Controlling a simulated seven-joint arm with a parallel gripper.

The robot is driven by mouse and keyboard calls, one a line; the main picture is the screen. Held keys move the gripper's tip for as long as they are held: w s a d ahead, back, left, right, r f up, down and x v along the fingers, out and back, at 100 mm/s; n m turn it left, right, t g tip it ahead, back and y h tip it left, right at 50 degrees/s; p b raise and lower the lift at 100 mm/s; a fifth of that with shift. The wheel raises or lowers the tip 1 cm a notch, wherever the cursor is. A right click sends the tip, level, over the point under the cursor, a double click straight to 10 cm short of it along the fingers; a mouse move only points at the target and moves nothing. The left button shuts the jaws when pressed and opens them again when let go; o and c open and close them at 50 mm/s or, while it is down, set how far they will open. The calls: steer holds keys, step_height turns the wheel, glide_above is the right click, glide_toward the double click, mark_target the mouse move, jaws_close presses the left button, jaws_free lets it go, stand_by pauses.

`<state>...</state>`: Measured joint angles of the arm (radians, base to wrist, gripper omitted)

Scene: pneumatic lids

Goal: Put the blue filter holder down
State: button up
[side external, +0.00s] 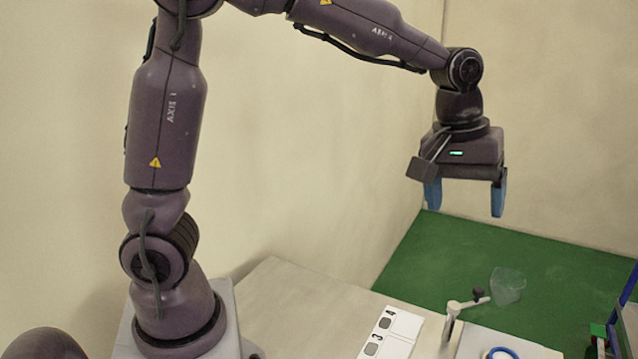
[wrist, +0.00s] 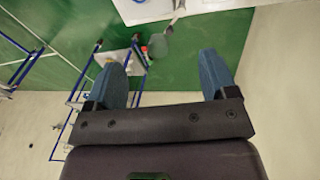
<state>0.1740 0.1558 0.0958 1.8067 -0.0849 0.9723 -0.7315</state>
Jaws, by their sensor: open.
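My gripper (side external: 465,208) is open and empty, raised high above the green floor with its blue fingers pointing down. In the wrist view its two fingers (wrist: 160,58) stand wide apart with nothing held between them. A blue ring (side external: 502,353), which may be the blue filter holder, lies on a white surface at the bottom edge of the side view, partly cut off. It is well below my gripper and apart from it. I cannot make it out in the wrist view.
A small stand with a black-tipped arm (side external: 460,310) rises beside a clear, see-through piece (side external: 507,285). Cards marked 3 and 4 (side external: 392,330) lie on the pale table (side external: 290,300). Blue-framed racks (wrist: 85,125) stand on the floor. The air around my gripper is free.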

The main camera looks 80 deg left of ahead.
steer(key=s+a+r+m+t, duration=0.1)
steer(key=s+m, duration=0.3)
steer(key=s, duration=0.6)
steer(key=s+a+r+m+t, duration=0.1)
steer(key=s+a+m+t, duration=0.1)
steer(key=s, duration=0.7)
steer(key=shift+s+a+r+m+y, duration=0.2)
steer(key=shift+s+a+m+y, duration=0.2)
steer(key=shift+a+m, duration=0.45)
